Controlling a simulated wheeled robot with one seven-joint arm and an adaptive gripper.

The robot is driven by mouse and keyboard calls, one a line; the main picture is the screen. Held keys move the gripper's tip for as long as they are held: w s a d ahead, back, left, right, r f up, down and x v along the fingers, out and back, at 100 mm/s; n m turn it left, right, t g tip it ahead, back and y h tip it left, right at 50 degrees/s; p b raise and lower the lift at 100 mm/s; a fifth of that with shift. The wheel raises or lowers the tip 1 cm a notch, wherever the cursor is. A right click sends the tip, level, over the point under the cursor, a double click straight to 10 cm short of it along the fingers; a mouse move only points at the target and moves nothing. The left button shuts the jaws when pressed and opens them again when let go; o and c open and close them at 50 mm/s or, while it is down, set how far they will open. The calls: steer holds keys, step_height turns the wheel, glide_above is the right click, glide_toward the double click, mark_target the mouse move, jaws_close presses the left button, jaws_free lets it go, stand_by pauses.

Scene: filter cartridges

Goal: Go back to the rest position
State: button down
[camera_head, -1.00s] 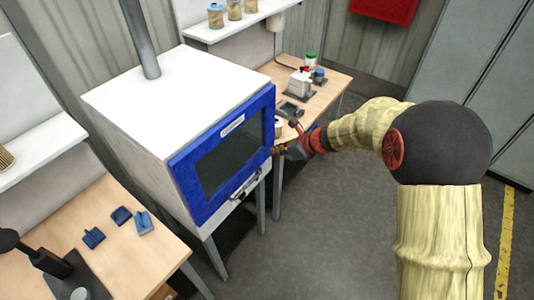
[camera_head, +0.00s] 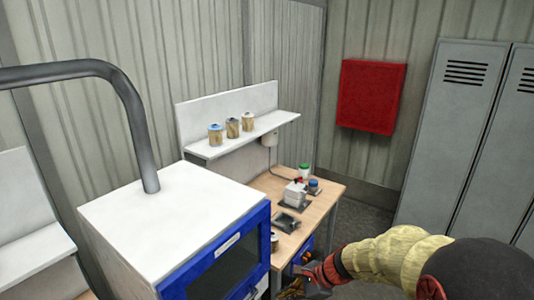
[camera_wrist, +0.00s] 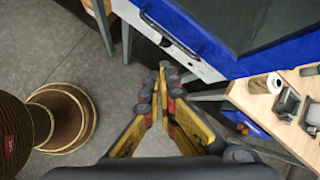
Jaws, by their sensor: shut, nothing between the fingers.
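My gripper (camera_wrist: 163,92) shows in the wrist view with its yellow-sided fingers together and nothing between them. It is out in the air over the grey floor, in front of the blue-framed oven door (camera_wrist: 215,40). In the head view my gripper (camera_head: 292,289) is at the bottom edge, right of the white oven box (camera_head: 165,215) and partly cut off. My arm reaches to it from the lower right.
The wooden bench (camera_head: 322,200) beyond the oven carries a white device (camera_head: 295,193) and a dark fixture (camera_head: 287,223). A tan cartridge (camera_wrist: 263,84) stands on it. Several cartridges line the shelf (camera_head: 270,122). A red wall box (camera_head: 370,97) and grey lockers (camera_head: 456,135) are at right.

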steer(key=s+d+r+n+t+h+b, duration=0.1)
steer(key=s+d+r+n+h+b, duration=0.1)
steer(key=s, duration=0.6)
steer(key=s+d+r+n+t+h+b, duration=0.1)
steer(key=s+d+r+n+b, duration=0.3)
steer(key=s+n, duration=0.5)
steer(key=s+d+r+n+t+h+b, duration=0.1)
steer(key=s+d+r+n+h+b, duration=0.2)
steer(key=s+d+n, duration=0.3)
steer(key=shift+s+d+r+h, duration=0.4)
steer(key=shift+s+d+r, duration=0.35)
steer(key=shift+s, duration=0.55)
steer(key=shift+a+r, duration=0.1)
steer(key=shift+a, duration=0.05)
